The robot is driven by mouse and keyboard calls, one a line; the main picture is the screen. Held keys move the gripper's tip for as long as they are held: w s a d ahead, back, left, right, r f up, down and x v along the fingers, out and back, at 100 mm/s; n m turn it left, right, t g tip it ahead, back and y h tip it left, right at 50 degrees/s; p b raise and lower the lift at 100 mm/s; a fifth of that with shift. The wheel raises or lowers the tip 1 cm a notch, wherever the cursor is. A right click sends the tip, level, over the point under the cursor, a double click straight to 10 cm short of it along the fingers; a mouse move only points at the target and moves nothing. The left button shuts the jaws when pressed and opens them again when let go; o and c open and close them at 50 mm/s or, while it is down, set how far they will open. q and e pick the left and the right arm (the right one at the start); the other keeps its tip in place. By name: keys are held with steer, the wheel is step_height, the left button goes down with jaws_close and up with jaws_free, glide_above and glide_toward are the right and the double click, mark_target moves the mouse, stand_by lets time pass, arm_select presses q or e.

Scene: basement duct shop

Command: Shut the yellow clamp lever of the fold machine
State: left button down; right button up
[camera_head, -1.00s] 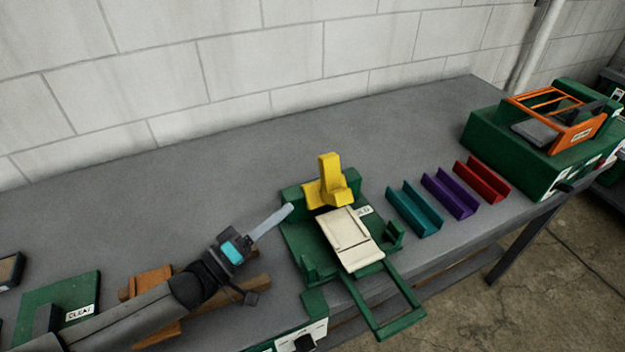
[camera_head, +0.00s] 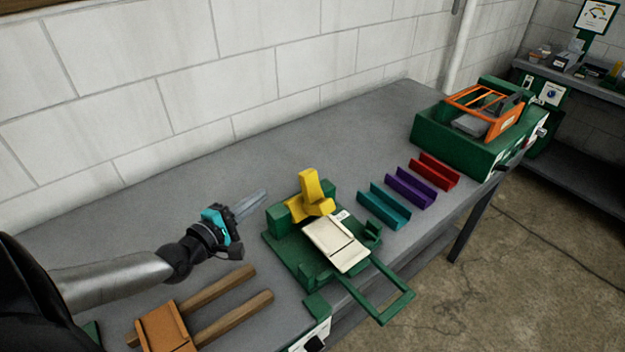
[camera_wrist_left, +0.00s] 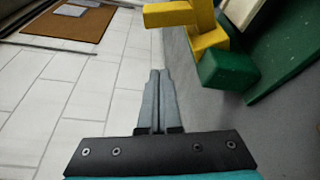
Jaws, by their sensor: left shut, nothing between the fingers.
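The green fold machine (camera_head: 290,255) sits on the grey bench with a cream sheet (camera_head: 337,244) lying on it. Its yellow clamp lever (camera_head: 310,190) stands upright at the machine's back, tilted slightly. In the left wrist view the yellow lever (camera_wrist_left: 205,45) shows at the upper right, beside a green block. My left gripper (camera_head: 264,194) is left of the lever, apart from it, above the bench. Its fingers (camera_wrist_left: 157,75) are shut and empty. My right gripper is not in view.
Teal (camera_head: 384,206), purple (camera_head: 410,187) and red (camera_head: 434,171) channels lie right of the machine. A green box with an orange frame (camera_head: 490,112) stands at the bench's far right. An orange wooden piece with two bars (camera_head: 228,290) lies front left. The bench behind the machine is clear.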

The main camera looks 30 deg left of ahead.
mark_target(308, 192)
arm_select(q)
steer(key=shift+w, duration=0.1)
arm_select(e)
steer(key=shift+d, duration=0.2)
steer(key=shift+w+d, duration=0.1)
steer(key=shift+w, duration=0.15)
arm_select(q)
steer(key=w+d, duration=0.1)
steer(key=w, duration=0.5)
steer(key=w+d, duration=0.1)
steer(key=w, duration=0.2)
steer(key=shift+d+p, duration=0.3)
steer(key=shift+s+d+r+p, duration=0.1)
steer(key=shift+s+d+p, duration=0.05)
steer(key=shift+d+p, duration=0.25)
steer(key=shift+s+d+r+p, duration=0.15)
steer(key=shift+d+p, duration=0.1)
steer(key=shift+d, duration=0.2)
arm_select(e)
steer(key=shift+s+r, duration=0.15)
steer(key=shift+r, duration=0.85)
arm_select(q)
steer(key=shift+f, duration=0.1)
